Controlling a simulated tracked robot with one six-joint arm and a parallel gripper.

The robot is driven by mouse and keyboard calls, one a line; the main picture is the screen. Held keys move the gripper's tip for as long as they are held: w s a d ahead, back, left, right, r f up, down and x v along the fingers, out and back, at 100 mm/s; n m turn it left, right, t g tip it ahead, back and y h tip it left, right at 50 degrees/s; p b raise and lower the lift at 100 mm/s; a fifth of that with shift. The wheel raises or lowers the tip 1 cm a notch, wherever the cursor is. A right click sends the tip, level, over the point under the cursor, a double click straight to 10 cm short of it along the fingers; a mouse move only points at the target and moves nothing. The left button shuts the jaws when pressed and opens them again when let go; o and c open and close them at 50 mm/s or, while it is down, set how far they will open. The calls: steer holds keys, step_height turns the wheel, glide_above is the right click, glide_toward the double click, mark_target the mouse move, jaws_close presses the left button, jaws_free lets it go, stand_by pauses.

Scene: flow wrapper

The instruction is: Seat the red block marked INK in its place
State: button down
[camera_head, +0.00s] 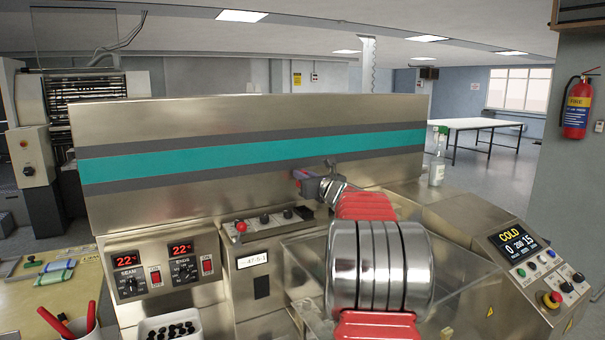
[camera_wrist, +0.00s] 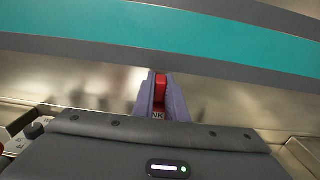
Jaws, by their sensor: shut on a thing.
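My gripper (camera_head: 303,180) is in front of the steel machine wall, above the small control panel, and its fingers point left. In the wrist view the two purple-grey fingers (camera_wrist: 161,97) are shut on the red block (camera_wrist: 161,82). The block's pale face shows the letters "NK"; the rest of its mark is hidden by a finger. The block is held in the air, apart from the panel below. I cannot tell which spot is the block's place.
The control panel (camera_head: 275,238) carries a red knob (camera_head: 241,226), black knobs and a label. Left of it are two red "22" displays (camera_head: 180,249). A clear-walled box (camera_head: 300,275) stands below my arm. A bin of dark pieces (camera_head: 172,328) is at the front.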

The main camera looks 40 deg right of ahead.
steer(key=shift+f, duration=3.6)
steer(key=shift+s, duration=0.1)
steer(key=shift+f, duration=0.6)
steer(key=c, duration=1.7)
jaws_free()
steer(key=shift+s, duration=0.1)
steer(key=v, duration=1.3)
steer(key=shift+s+a, duration=0.15)
steer(key=shift+s, duration=0.15)
